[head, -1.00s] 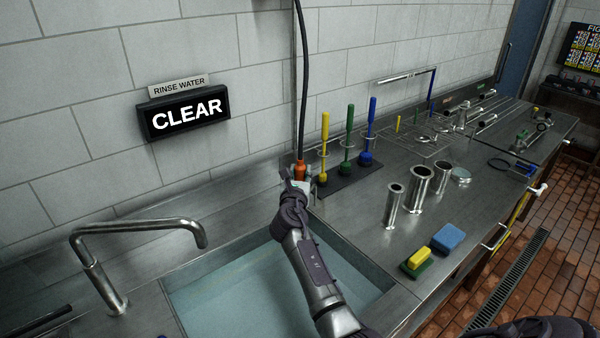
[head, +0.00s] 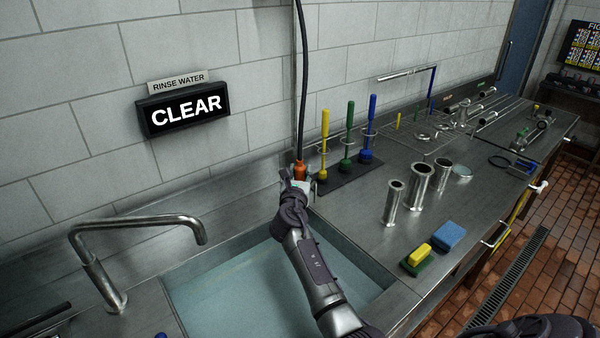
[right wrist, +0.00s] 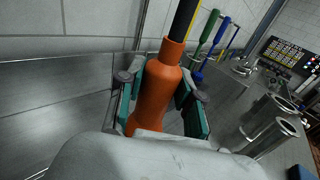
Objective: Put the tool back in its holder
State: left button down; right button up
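An orange hand piece (head: 300,171) hangs upright on a black hose by the wall, just behind the sink. My right gripper (head: 298,183) is at it. In the right wrist view the orange piece (right wrist: 156,92) stands between the two teal-padded fingers (right wrist: 163,100). The fingers look spread, with a pad on each side and little gap; contact is hard to make out. Yellow (head: 325,135), green (head: 349,130) and blue (head: 371,125) brushes stand upright in wire rings on a dark rack (head: 350,181) to the right. My left gripper is not in view.
The sink basin (head: 225,300) holds bluish water, with a bent steel faucet (head: 130,228) at its left. Steel cylinders (head: 420,186), a yellow sponge (head: 419,254) and a blue sponge (head: 448,235) stand on the right counter. A lit "CLEAR" sign (head: 186,111) is on the wall.

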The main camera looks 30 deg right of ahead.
jog(key=o, duration=0.4)
jog(key=v, duration=1.2)
jog(key=shift+s+f, duration=0.1)
jog(key=shift+f, duration=0.05)
